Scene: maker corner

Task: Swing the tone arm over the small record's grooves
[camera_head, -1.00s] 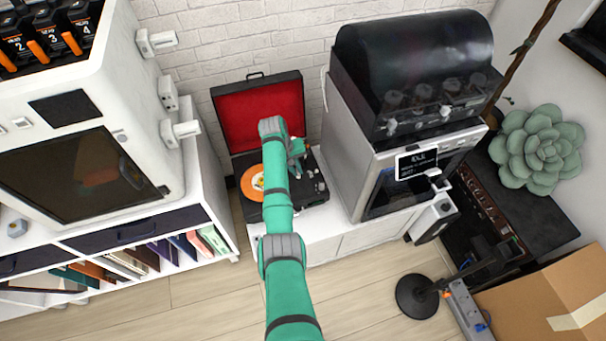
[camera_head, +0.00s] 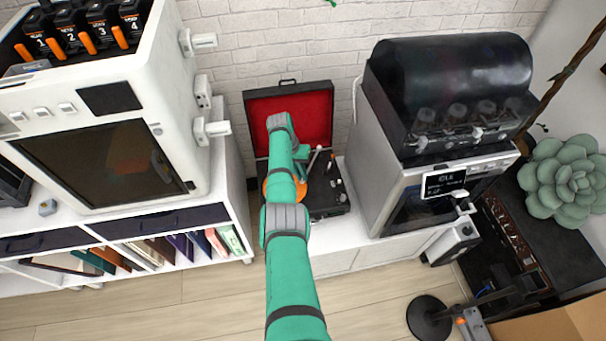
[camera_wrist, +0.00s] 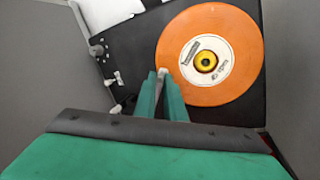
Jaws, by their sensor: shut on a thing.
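The record player (camera_head: 325,214) stands on a low white cabinet with its red-lined lid raised. Its small orange record (camera_head: 269,187) is partly hidden by my arm; the wrist view shows it flat on the black deck, with a white label and yellow centre (camera_wrist: 228,90). In the wrist view my gripper (camera_wrist: 162,80) has its green fingers close together at the record's lower left edge, shut on the tone arm's pale end (camera_wrist: 162,72). The tone arm (camera_head: 314,158) also shows as a pale rod right of my arm. My fingers are hidden in the head view.
The raised lid (camera_head: 318,112) stands behind the deck against the brick wall. A large grey machine (camera_head: 400,205) stands close on the right. A white cabinet with a dark-windowed machine (camera_head: 165,80) is on the left. Small controls (camera_wrist: 97,50) sit on the deck's left in the wrist view.

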